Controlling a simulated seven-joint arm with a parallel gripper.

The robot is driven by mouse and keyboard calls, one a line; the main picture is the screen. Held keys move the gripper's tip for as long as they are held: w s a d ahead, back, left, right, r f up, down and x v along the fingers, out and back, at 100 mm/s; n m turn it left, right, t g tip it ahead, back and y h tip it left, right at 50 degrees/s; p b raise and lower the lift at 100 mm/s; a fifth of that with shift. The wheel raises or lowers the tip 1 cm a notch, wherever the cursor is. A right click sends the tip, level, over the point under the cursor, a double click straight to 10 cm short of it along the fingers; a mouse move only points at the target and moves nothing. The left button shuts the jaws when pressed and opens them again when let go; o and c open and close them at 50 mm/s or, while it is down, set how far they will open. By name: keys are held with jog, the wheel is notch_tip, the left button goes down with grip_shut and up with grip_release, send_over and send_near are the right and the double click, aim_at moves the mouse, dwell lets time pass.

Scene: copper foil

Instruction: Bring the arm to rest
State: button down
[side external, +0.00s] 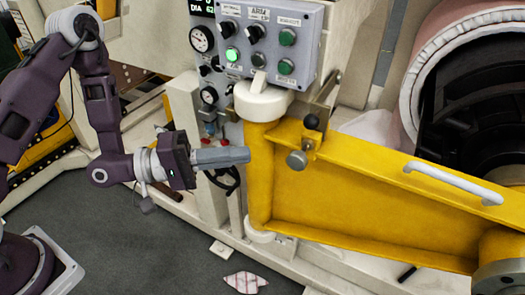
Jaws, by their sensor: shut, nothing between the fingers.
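My gripper (248,155) is at the end of my purple arm, left of centre in the side external view. Its grey fingers are shut and hold nothing. They point right, toward the upright post of a yellow swing arm (360,200), with their tips very close to it in the picture. I cannot tell whether they touch the post. My arm is raised and bent, with the gripper roughly level above the floor.
A grey control box (270,40) with buttons and a switch stands above the post. A black-knobbed latch (305,140) and white handle (453,182) sit on the yellow arm. A large roll (470,70) is at right. A striped cloth (245,282) lies on open dark floor (150,250).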

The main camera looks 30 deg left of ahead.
jog(key=shift+v, duration=1.05)
jog(key=shift+w, duration=0.1)
jog(key=w+a+m+g+y, duration=0.2)
jog(key=w+a+m+y, duration=0.2)
jog(key=a+m+y, duration=0.4)
jog(key=s+a+r+n+y, duration=0.1)
jog(key=s+a+r+y, duration=0.3)
jog(key=a+r+y, duration=0.15)
jog(key=s+r+g, duration=0.1)
jog(key=s+r, duration=0.1)
jog(key=s, duration=0.8)
jog(key=s+r+g, duration=0.2)
jog(key=s+r, duration=0.1)
jog(key=s, duration=0.7)
jog(key=shift+g+y, duration=0.3)
jog(key=shift+y, duration=0.15)
